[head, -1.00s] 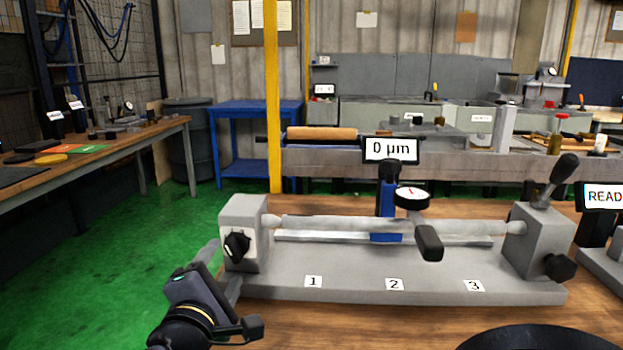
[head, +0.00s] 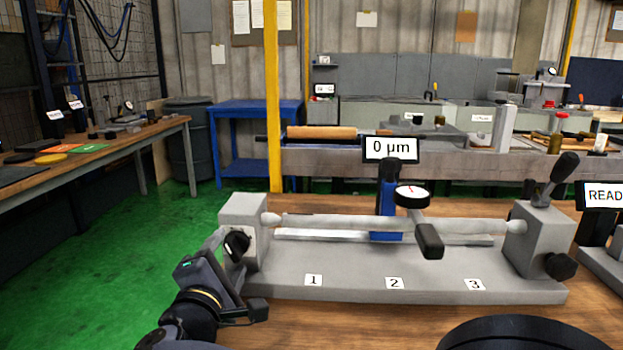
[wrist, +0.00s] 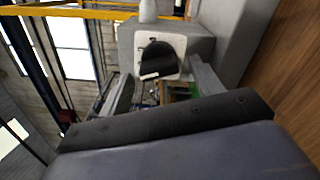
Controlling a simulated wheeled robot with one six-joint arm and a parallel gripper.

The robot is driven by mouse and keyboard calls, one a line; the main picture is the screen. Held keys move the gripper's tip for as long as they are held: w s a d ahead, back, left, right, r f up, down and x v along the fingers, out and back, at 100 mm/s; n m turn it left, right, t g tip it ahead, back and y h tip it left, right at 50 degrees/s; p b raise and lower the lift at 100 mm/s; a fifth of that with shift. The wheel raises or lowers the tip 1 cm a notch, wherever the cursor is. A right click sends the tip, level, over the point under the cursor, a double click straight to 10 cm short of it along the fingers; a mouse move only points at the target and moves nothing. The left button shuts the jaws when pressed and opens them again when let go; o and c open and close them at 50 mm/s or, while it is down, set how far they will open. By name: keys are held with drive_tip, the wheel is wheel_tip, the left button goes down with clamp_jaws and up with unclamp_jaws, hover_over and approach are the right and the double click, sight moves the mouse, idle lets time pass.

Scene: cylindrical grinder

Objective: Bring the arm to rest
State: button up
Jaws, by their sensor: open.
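My gripper (head: 227,256) is at the left end of the grey bench fixture (head: 340,283), beside its left block with the black knob (head: 237,243). In the wrist view my two grey fingers (wrist: 163,88) stand apart, with the knob (wrist: 158,58) showing between and beyond them. I see nothing held between them. Whether a finger touches the block I cannot tell. A pale grey shaft (head: 330,222) lies between the fixture's two end blocks. A dial gauge (head: 411,196) on a blue stand sits behind it, and the display (head: 390,149) reads 0 µm.
The right block (head: 533,240) carries a black lever and a black knob. A display (head: 602,195) stands at the right edge. A wooden bench (head: 120,142) with small items is at left. Green floor (head: 100,255) lies open between. A yellow post (head: 272,100) rises behind the fixture.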

drive_tip(key=shift+w+d+r+p, duration=0.15)
drive_tip(key=shift+w+p, duration=0.15)
drive_tip(key=shift+w, duration=0.5)
drive_tip(key=shift+s+r+n+p, duration=0.15)
drive_tip(key=shift+n+p, duration=0.45)
drive_tip(key=shift+p, duration=0.45)
drive_tip(key=n+p, duration=0.4)
drive_tip(key=p, duration=0.2)
drive_tip(key=shift+p, duration=0.4)
drive_tip(key=n+p, duration=0.2)
drive_tip(key=p, duration=0.1)
drive_tip(key=n+p, duration=0.2)
drive_tip(key=p, duration=0.1)
drive_tip(key=shift+s+f+p, duration=0.1)
drive_tip(key=shift+f+p, duration=0.1)
drive_tip(key=shift+p, duration=0.15)
drive_tip(key=s+b, duration=0.1)
drive_tip(key=s, duration=1)
drive_tip(key=d, duration=0.1)
drive_tip(key=d+m+h, duration=0.1)
drive_tip(key=d+m+g+h+p, duration=0.1)
drive_tip(key=shift+d+r, duration=0.25)
drive_tip(key=shift+d, duration=0.1)
